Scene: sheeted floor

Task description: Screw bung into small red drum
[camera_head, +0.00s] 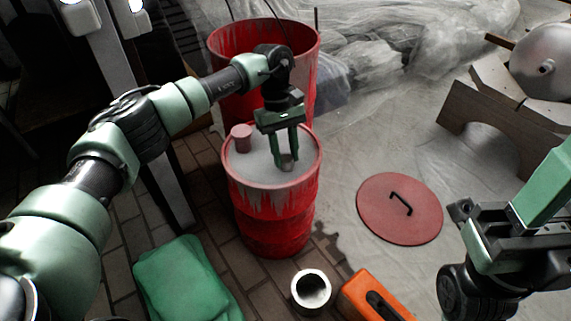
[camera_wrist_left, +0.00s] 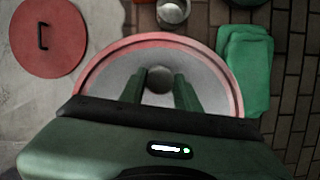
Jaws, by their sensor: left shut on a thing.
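The small red drum (camera_head: 275,215) stands upright in the middle of the head view, with a pale grey top and paint-streaked red sides. Its red rim also shows in the left wrist view (camera_wrist_left: 91,69). My left gripper (camera_head: 288,161) points down at the drum top, right of its middle. Its fingers are closed around a small round grey bung (camera_wrist_left: 159,80). Whether the bung sits in the opening or just above it, I cannot tell. A pinkish-red cap (camera_head: 241,138) stands on the drum's back left. My right gripper (camera_head: 462,212) is at the far right, its jaws unclear.
A larger open red drum (camera_head: 222,45) stands directly behind. A round red lid (camera_head: 378,212) with a black handle lies on the sheet to the right. A white cup-like container (camera_head: 311,291), an orange case (camera_head: 372,297) and green cloth (camera_head: 185,282) lie in front.

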